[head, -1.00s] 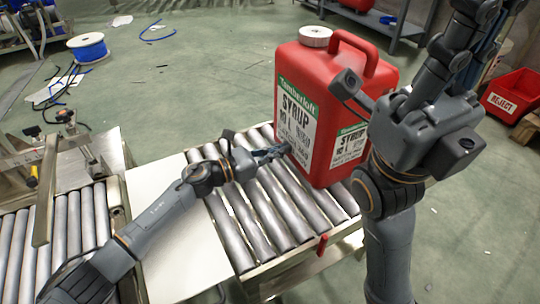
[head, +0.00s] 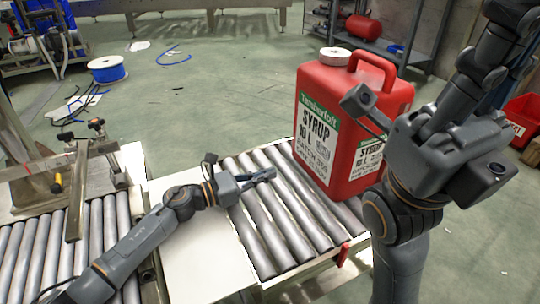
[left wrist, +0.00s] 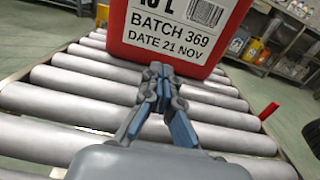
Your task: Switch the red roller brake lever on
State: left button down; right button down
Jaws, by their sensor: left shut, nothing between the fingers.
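The red roller brake lever (head: 343,255) is a small red handle standing up at the near right edge of the roller conveyor. It also shows at the right of the left wrist view (left wrist: 268,111). My left gripper (head: 272,174) is shut and empty over the rollers, left of the lever and farther back, well apart from it. In the left wrist view its closed fingertips (left wrist: 160,71) point toward the red syrup jug (head: 317,135). My right gripper (head: 512,18) is raised at the upper right, partly cut off, and its fingers cannot be made out.
The jug stands on the rollers (head: 268,226), behind the lever. My right arm is close to the right of both. A pale flat plate (head: 190,262) joins a second roller section at left, with a wooden and metal fixture (head: 70,175). A red reject bin (head: 522,118) is at far right.

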aim_at(345, 248)
jog(key=k+l, duration=0.3)
jog(key=k, duration=0.15)
jog(key=k+l, duration=0.25)
jog(key=k, duration=0.2)
